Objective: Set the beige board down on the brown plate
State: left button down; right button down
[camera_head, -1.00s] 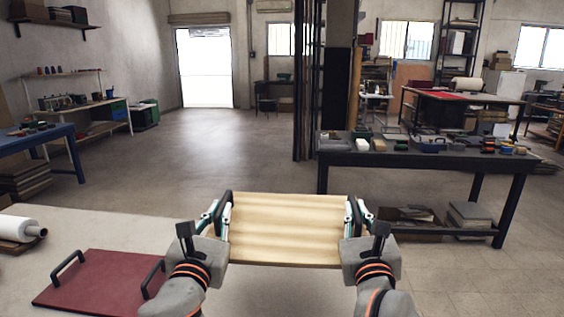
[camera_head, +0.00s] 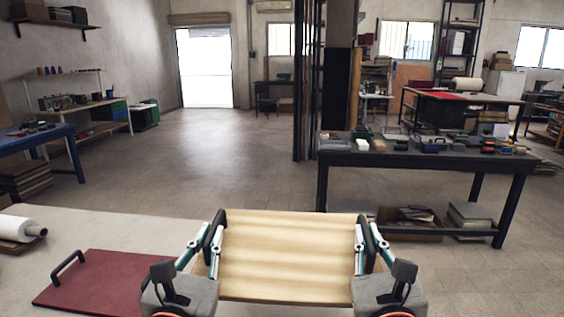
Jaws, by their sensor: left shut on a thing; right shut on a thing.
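The beige board (camera_head: 288,258) is a flat light wooden panel with a black handle at each end, low in the middle of the head view. My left gripper (camera_head: 212,243) is shut on its left handle. My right gripper (camera_head: 366,244) is shut on its right handle. The board is held between them and looks roughly level. It hides what lies directly beneath it. No clearly brown plate shows; a dark red board (camera_head: 105,280) with black handles lies on the pale table to the left, partly behind my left arm.
The pale table top (camera_head: 130,229) is bare behind the red board. A white roll (camera_head: 20,229) lies at its left edge. A dark workbench (camera_head: 425,160) with tools and boxes stands beyond to the right. Open floor lies ahead.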

aim_at(219, 212)
pick_arm(q)
jog(key=shift+s+a+r, duration=0.1)
jog(key=shift+s, duration=0.1)
pick_arm(e)
jog(key=shift+s+d+r, duration=0.1)
jog(key=shift+d+r, duration=0.1)
